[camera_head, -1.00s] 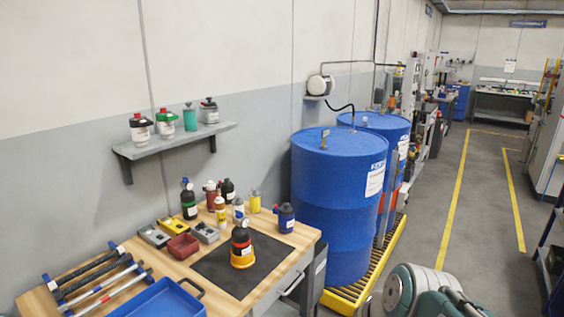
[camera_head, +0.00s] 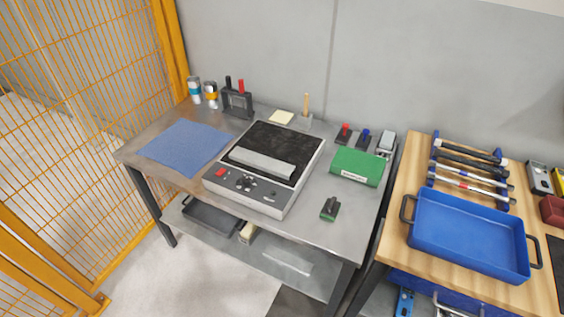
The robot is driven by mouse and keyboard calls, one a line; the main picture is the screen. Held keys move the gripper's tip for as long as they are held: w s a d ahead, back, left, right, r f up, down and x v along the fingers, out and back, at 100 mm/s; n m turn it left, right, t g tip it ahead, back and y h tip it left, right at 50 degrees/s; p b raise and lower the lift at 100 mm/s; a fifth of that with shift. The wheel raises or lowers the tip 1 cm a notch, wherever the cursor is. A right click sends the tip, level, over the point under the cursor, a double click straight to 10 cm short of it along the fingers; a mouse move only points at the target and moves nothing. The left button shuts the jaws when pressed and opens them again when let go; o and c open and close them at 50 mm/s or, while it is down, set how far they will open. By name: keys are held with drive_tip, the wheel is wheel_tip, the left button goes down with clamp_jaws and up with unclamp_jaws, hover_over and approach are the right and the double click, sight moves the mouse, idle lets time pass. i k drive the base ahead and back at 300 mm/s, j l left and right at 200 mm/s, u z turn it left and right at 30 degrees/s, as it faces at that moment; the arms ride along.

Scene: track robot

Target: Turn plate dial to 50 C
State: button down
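A hot plate (camera_head: 300,140) with a grey body and a black top sits in the middle of a grey metal table (camera_head: 345,225). Its sloped front panel (camera_head: 225,180) faces me and carries a red button or switch (camera_head: 220,172) at the left and a dark round dial (camera_head: 246,182) near the middle. The dial's markings and setting are too small to read. A light grey bar (camera_head: 262,162) lies across the black top. My gripper is not in view.
A blue cloth (camera_head: 185,147) lies left of the plate. A green box (camera_head: 357,167) and a small dark block (camera_head: 330,208) are to its right. Orange mesh fencing (camera_head: 85,95) stands left of the table. A wooden bench with a blue tray (camera_head: 470,229) adjoins on the right.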

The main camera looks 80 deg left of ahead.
sight(246, 181)
drive_tip(key=u, duration=2.85)
drive_tip(key=i+j, duration=0.25)
drive_tip(key=i, duration=0.2)
drive_tip(key=i+j, duration=0.25)
drive_tip(key=i, duration=0.2)
